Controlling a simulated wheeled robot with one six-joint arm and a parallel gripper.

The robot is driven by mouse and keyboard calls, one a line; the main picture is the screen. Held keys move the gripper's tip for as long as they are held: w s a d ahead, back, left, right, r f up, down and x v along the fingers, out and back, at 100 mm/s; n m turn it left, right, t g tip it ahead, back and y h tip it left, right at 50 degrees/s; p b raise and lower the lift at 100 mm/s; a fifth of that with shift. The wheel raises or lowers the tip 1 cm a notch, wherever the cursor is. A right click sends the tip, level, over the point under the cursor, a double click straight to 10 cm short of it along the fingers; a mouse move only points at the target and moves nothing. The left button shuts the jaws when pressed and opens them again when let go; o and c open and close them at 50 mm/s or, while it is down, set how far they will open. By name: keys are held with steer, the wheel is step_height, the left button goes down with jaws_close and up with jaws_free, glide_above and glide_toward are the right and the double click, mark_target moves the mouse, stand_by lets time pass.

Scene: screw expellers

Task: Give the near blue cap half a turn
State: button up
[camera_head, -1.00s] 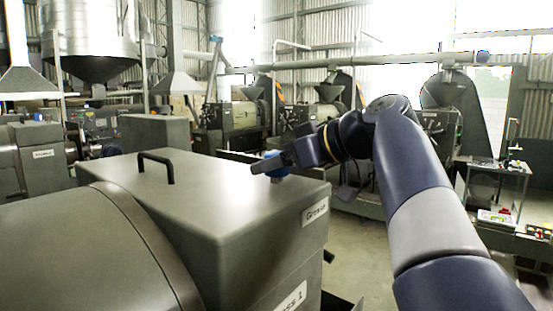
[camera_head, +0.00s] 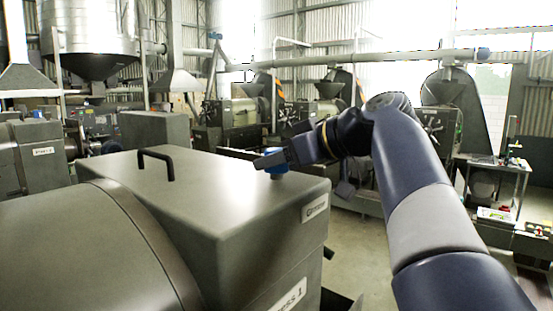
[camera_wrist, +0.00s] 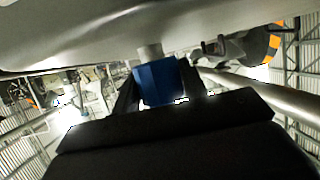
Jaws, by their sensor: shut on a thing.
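The near blue cap (camera_head: 277,173) sits on a short neck on top of the grey gearbox housing (camera_head: 215,190), near its far right corner. My gripper (camera_head: 268,163) reaches in from the right and is shut on the cap. In the wrist view the blue cap (camera_wrist: 159,82) sits between my two dark fingers (camera_wrist: 160,92), one on each side. The pale neck (camera_wrist: 149,51) joins it to the housing surface. The fingers hide part of the cap in the head view.
A black handle (camera_head: 156,162) stands on the housing top, left of the cap. A rounded grey cover (camera_head: 90,245) fills the lower left. Other presses (camera_head: 235,122) stand behind. A small table (camera_head: 498,165) is at the right, with open floor (camera_head: 365,240) between.

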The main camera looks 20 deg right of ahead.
steer(key=shift+a+f+m+t+h+b, duration=0.1)
steer(key=shift+m+t+h+b, duration=0.5)
steer(key=shift+m+h+b, duration=0.15)
steer(key=shift+m+t+h, duration=0.5)
steer(key=shift+m+h, duration=0.25)
steer(key=shift+m, duration=0.1)
steer(key=m+h, duration=0.2)
steer(key=shift+r+t+h, duration=0.2)
steer(key=shift+t+h, duration=0.2)
steer(key=shift+m+h+p, duration=0.4)
steer(key=shift+m+h, duration=0.5)
steer(key=shift+m, duration=0.1)
steer(key=shift+m+h, duration=0.3)
steer(key=shift+h, duration=0.1)
steer(key=o, duration=1)
steer(key=shift+f, duration=0.1)
steer(key=shift+s, duration=0.1)
